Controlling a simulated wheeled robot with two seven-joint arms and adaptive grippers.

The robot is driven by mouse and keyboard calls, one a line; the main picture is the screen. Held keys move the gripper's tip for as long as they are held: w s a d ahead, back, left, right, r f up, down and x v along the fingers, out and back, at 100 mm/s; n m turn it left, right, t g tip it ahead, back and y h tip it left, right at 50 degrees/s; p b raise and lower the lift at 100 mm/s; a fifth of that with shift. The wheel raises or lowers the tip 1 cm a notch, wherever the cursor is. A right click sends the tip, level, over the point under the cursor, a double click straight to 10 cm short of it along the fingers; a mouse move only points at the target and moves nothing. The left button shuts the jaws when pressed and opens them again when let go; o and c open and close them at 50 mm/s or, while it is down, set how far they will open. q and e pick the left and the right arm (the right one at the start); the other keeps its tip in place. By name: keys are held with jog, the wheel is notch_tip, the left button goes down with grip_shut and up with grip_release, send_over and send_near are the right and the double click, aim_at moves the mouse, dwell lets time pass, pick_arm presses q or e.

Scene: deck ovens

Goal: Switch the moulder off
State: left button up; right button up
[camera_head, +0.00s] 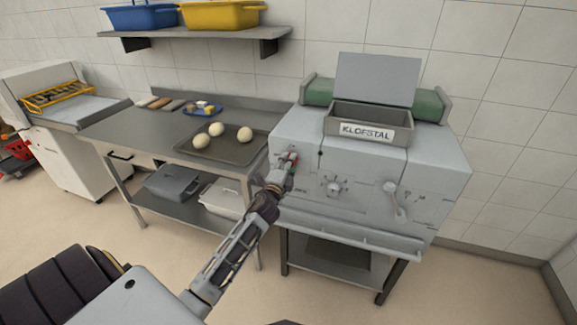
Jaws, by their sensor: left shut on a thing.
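The moulder (437,180) is a grey machine with a "KLOFSTAL" label, a hopper on top and a green roll behind it. A round dial (334,186) and a lever handle (395,200) are on its front. My left gripper (283,172) is at the left part of that front, its arm coming up from below. My right gripper is out of view.
A steel table (130,133) stands left of the moulder, with a dark tray (233,154) of several dough balls. Lidded bins sit on its lower shelf. A wall shelf (200,38) holds blue and yellow crates. Floor in front is clear.

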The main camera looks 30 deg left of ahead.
pick_arm(q)
jog(key=shift+n, duration=0.6)
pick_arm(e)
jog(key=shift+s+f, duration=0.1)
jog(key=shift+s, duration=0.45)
pick_arm(q)
jog(key=o, duration=0.9)
jog(key=shift+o, duration=0.7)
jog(key=r+v, duration=0.1)
jog(key=v, duration=1.1)
jog(key=shift+f, duration=0.5)
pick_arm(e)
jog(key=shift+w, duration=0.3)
pick_arm(q)
jog(key=shift+n, duration=0.5)
